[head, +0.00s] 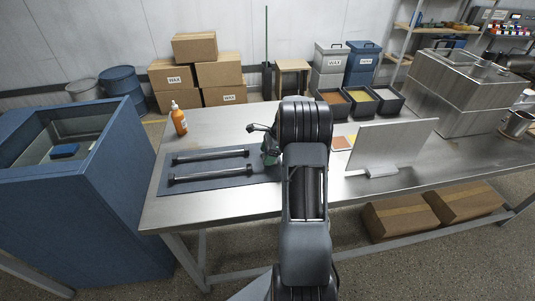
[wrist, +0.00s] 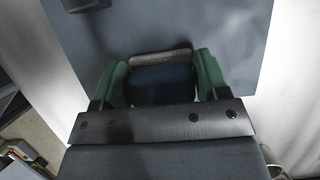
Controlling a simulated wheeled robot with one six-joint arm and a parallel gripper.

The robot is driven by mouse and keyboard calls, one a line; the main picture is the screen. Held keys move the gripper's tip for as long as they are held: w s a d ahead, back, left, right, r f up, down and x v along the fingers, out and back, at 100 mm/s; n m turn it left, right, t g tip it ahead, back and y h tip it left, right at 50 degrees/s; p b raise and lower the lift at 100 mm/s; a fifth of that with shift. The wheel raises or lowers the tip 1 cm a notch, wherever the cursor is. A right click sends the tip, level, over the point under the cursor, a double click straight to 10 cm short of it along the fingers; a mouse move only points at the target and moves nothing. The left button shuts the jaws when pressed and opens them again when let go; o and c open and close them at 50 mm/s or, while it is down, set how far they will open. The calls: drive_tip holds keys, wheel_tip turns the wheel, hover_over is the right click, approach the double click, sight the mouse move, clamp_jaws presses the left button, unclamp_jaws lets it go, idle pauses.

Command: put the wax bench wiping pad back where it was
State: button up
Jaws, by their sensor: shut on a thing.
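My gripper (wrist: 163,74) is shut on a dark blue pad (wrist: 160,85) with a pale, textured edge, between its green fingers. I take this for the wax bench wiping pad. The pad is over the blue-grey mat (wrist: 225,20); I cannot tell whether it touches. In the head view my gripper (head: 269,151) is at the right end of the mat (head: 210,184), largely hidden behind my arm, and the pad cannot be made out there.
Two dark bars (head: 210,154) (head: 210,173) lie on the mat. An orange bottle (head: 179,119) stands at the bench's back left. An upright grey panel (head: 390,146) and open bins (head: 360,103) are to the right. A blue block (head: 64,151) lies in the blue cabinet (head: 92,187).

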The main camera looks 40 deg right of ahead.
drive_tip(key=o, duration=0.9)
drive_tip(key=v, duration=1.2)
drive_tip(key=a+r+n+h, duration=0.1)
drive_tip(key=a+r+n, duration=0.25)
drive_tip(key=a, duration=0.35)
drive_tip(key=s+a+r+n+h, duration=0.1)
drive_tip(key=s+a+n, duration=0.45)
drive_tip(key=a, duration=0.25)
drive_tip(key=s+a+r+n+h, duration=0.1)
drive_tip(key=s+a+n, duration=0.3)
drive_tip(key=a+n, duration=0.3)
drive_tip(key=s+a+f+n+t+h, duration=0.1)
drive_tip(key=s+a+f+n, duration=0.1)
drive_tip(key=s+a+n, duration=0.4)
drive_tip(key=shift+s+a+f+n+t, duration=0.35)
drive_tip(key=shift+s+n, duration=0.35)
drive_tip(key=shift+s, duration=0.75)
